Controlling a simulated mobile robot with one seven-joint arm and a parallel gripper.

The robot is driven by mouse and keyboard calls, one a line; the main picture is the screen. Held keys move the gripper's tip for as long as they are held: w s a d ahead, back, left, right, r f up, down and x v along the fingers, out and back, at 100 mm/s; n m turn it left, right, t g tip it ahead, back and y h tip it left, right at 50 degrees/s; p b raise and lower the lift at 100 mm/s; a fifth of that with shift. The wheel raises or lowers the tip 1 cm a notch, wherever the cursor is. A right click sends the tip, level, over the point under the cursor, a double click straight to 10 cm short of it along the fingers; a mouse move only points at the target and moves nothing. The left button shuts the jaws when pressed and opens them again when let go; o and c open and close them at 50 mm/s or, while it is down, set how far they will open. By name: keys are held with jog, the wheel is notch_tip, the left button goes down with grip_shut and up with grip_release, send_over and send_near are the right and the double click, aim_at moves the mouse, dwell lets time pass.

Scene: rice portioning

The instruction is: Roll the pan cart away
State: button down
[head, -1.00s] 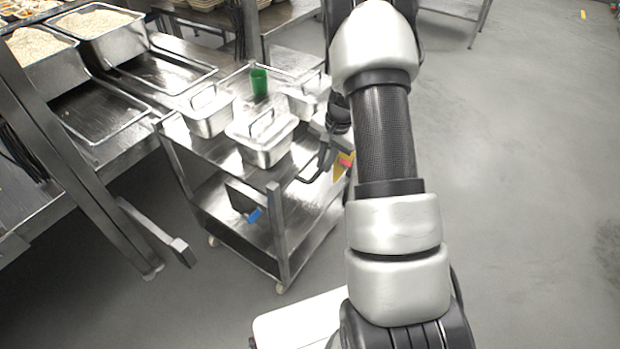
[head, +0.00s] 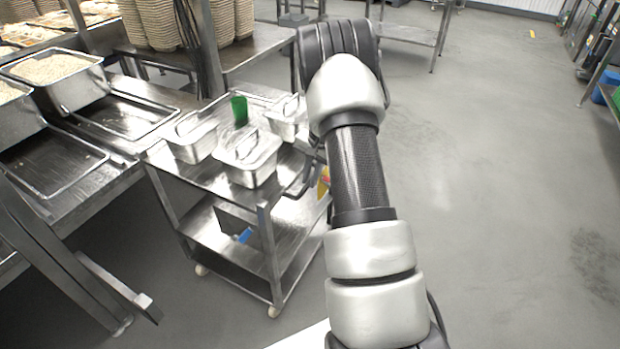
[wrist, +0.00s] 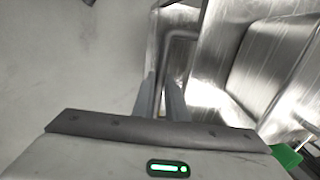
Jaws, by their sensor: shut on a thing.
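The pan cart (head: 266,242) is a steel trolley with a top, lower shelves and casters, standing upright beside the counter at the left.
A steel counter (head: 60,200) with rice pans (head: 55,72) is close on the cart's left. A table with stacked baskets (head: 150,22) stands behind. The grey floor (head: 480,170) to the right is wide and clear. A blue item (head: 243,235) shows on the cart's lower level.

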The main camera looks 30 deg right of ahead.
jog(key=shift+d, duration=0.1)
jog(key=c, duration=1.8)
grip_release()
jog(key=shift+o, duration=0.2)
notch_tip(320, 180, up, 17)
jog(key=s+d+p, duration=0.1)
jog(key=s+p, duration=0.1)
jog(key=s, duration=0.1)
jog(key=shift+d, duration=0.4)
